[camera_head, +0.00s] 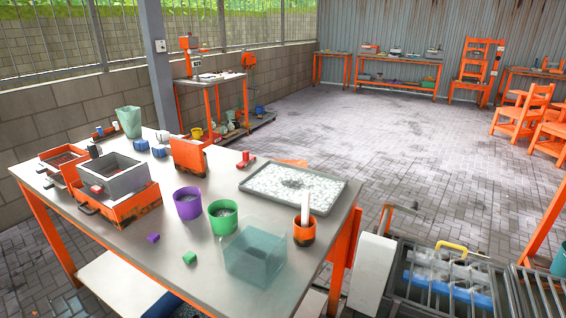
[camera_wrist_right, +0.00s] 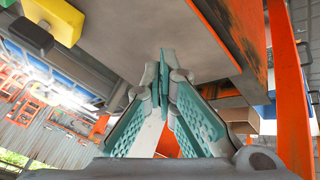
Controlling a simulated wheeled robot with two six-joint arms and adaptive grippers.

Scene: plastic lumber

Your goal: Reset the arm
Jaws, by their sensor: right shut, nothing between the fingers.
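My right gripper (camera_wrist_right: 162,78) shows in the right wrist view, with its teal ribbed fingers meeting at the tips. It is shut and empty. It is close to a broad grey table surface (camera_wrist_right: 130,30) and orange frame parts (camera_wrist_right: 290,95); the exact gap cannot be told. Neither gripper shows in the head view, and my left gripper is not in view.
In the head view, the worktable (camera_head: 190,255) holds purple (camera_head: 187,207) and green (camera_head: 222,222) cups, a clear teal box (camera_head: 253,258), a speckled tray (camera_head: 330,190) and an orange cup (camera_head: 304,234). A metal rack (camera_head: 420,295) stands right. Paved floor beyond is open.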

